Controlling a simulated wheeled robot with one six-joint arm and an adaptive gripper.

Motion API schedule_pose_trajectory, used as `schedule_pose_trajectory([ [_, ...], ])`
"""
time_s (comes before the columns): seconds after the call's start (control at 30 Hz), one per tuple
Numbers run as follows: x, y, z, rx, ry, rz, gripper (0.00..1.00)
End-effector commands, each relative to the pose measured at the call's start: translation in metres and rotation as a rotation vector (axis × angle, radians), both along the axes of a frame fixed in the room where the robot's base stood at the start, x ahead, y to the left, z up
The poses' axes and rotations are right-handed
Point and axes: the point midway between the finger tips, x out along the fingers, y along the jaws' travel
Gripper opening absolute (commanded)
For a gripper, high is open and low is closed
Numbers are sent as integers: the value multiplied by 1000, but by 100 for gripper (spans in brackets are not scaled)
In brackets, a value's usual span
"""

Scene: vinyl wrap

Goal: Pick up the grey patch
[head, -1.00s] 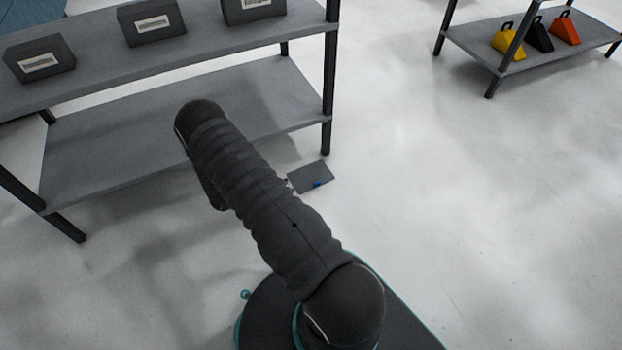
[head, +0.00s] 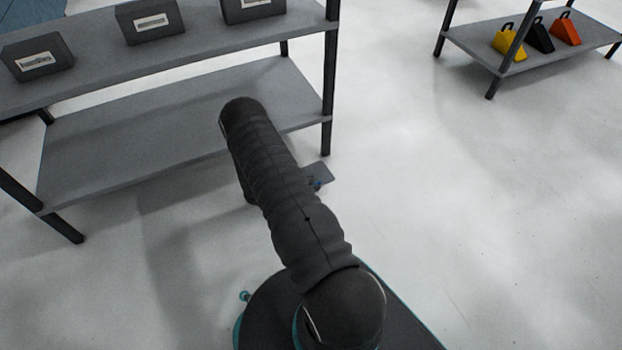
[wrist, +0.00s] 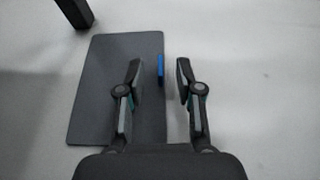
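The grey patch (wrist: 92,85) is a flat dark-grey rectangle on the pale floor. A small blue tab (wrist: 160,66) stands out at its right edge in the wrist view. My gripper (wrist: 158,72) is open over that edge, with the blue tab between its two fingers, nearer the left one. The left finger overlaps the patch in the picture and the right finger is over bare floor. I cannot tell how high the fingers are. In the head view the patch (head: 321,172) lies beside the shelf leg, and my arm covers much of it.
A grey two-tier shelf (head: 100,163) stands at left, with dark labelled boxes (head: 150,22) on top. Its leg (wrist: 75,12) shows near the patch in the wrist view. A low rack at upper right holds yellow (head: 509,44), black and orange pieces. The floor at right is clear.

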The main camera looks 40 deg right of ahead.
Motion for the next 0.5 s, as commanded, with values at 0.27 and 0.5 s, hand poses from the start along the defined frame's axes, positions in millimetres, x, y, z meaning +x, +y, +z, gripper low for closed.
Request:
schedule_pose_trajectory([
  [0.27, -4, -20, -9, 0, 0, -1, 35],
  [0.5, -4, -19, -8, 0, 0, 0, 7],
])
